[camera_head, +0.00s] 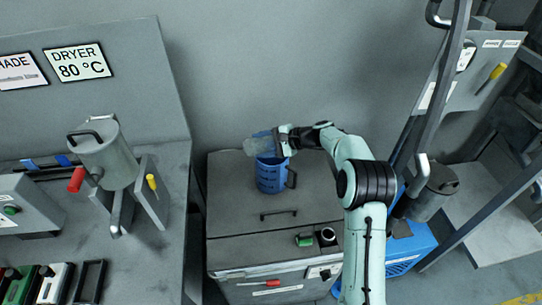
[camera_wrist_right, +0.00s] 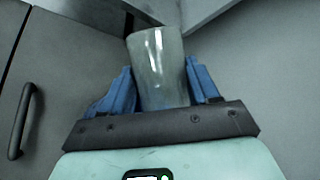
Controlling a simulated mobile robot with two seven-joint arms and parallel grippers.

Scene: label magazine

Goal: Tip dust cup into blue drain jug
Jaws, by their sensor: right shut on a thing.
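A pale grey, see-through dust cup (camera_head: 257,146) is held by my right gripper (camera_head: 276,140) at the top of the blue drain jug (camera_head: 270,180). The cup looks tipped over on its side, pointing left, and its body overlaps the jug's mouth in the head view. I cannot tell whether it touches the rim or what is inside. The jug stands upright on a grey cabinet top, its handle to the right. In the right wrist view the cup (camera_wrist_right: 158,65) sits between the two blue fingers of my right gripper (camera_wrist_right: 160,85). My left gripper is out of view.
The grey cabinet (camera_head: 235,222) has free top around the jug, with a dark handle in front. A grey wall stands behind. At left, a bench holds a metal dryer hopper (camera_head: 108,160). At right are a frame post (camera_head: 436,100) and a blue unit (camera_head: 412,250).

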